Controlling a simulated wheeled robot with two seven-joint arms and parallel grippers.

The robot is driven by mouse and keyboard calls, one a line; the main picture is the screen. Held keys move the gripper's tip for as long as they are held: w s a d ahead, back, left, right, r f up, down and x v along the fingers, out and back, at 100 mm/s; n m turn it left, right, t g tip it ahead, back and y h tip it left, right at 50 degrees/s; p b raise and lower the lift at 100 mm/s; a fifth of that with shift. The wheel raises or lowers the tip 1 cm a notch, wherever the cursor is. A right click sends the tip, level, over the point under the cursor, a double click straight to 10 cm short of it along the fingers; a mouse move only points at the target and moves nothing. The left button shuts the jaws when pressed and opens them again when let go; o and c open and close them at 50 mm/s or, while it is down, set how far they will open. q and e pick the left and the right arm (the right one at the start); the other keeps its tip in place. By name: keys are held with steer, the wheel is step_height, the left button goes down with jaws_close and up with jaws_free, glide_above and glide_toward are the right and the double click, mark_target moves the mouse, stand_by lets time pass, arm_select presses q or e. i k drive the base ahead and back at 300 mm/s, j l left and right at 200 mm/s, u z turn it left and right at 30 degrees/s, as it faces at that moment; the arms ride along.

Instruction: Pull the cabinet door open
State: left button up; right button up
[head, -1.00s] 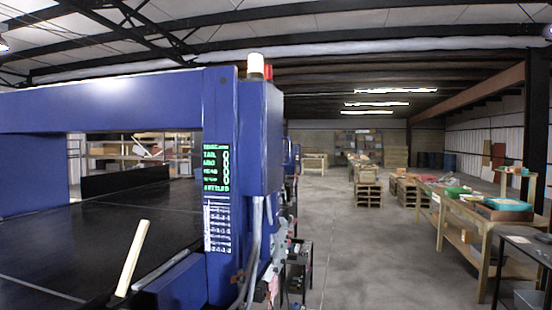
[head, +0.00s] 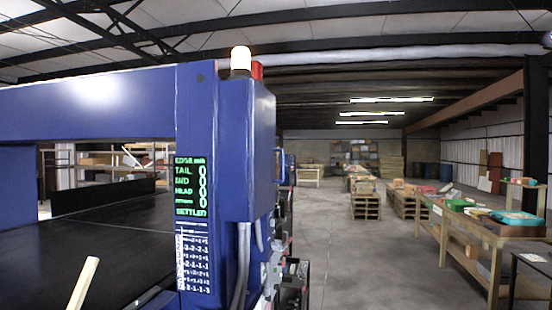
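A blue cabinet (head: 248,150) is mounted on the side of the blue conveyor machine's upright, with a white and a red lamp above it. I cannot make out a door seam or a handle on it, and it looks closed. A green-lettered display panel (head: 190,187) is on the upright's front face. Neither of my grippers shows in the head view.
The dark conveyor belt (head: 100,235) runs through the blue frame, with a pale wooden stick (head: 83,284) at its near edge. Cables hang below the cabinet. The grey floor (head: 345,255) is clear in the middle. Wooden tables (head: 470,228) line the right, and pallets (head: 365,205) stand farther back.

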mark_target(261, 105)
steer(key=i+l+u, duration=0.1)
steer(key=i+u, duration=0.25)
steer(key=i+l+u, duration=0.1)
steer(key=u, duration=0.2)
steer(key=i+l+u, duration=0.2)
steer(key=u, duration=0.15)
